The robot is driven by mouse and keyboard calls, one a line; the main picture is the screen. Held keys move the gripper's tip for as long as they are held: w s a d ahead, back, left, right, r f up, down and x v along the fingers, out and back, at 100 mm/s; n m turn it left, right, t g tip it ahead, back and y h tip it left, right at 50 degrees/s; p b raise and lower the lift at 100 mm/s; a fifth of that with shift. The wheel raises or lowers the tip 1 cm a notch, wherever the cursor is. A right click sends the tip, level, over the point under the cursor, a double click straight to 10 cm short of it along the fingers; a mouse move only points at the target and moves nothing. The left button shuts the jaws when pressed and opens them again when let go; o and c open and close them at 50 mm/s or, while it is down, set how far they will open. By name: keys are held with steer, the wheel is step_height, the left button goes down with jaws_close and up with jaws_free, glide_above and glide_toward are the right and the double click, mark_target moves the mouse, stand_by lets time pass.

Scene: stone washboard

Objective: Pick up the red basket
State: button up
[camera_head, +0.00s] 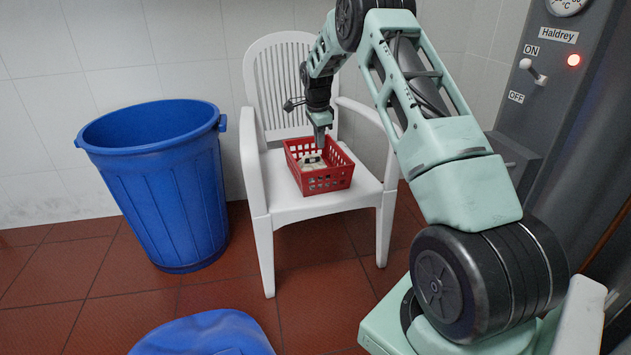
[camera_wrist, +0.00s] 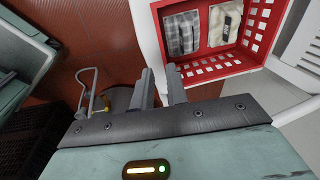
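The red basket (camera_head: 328,184), with slotted walls, sits upright on the seat of a white plastic chair (camera_head: 285,203). In the wrist view the basket (camera_wrist: 205,71) is at the upper right, with two pale packets (camera_wrist: 182,33) inside. My gripper (camera_head: 321,143) points down over the basket's back part in the head view. In the wrist view my gripper's fingers (camera_wrist: 159,72) stand apart with a narrow empty gap, just left of the basket's near corner. I cannot tell whether a finger touches the rim.
A large blue bin (camera_head: 165,185) stands left of the chair, and another blue object (camera_head: 210,335) is at the bottom edge. The chair's armrests (camera_head: 253,165) flank the basket. A grey machine with a switch (camera_head: 535,72) stands at right. Red floor tiles (camera_head: 110,300) show clear at left.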

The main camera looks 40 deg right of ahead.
steer(key=shift+m, duration=0.3)
steer(key=d+f+b, duration=0.1)
steer(key=f, duration=0.3)
steer(key=d+f+b, duration=0.1)
steer(key=f, duration=0.3)
steer(key=d+f+b, duration=0.1)
steer(key=f, duration=0.3)
steer(key=shift+w+d+f, duration=0.25)
steer(key=shift+f, duration=0.05)
steer(key=b, duration=0.3)
glide_above(327, 191)
steer(key=shift+a+f, duration=0.1)
steer(key=shift+f, duration=2.6)
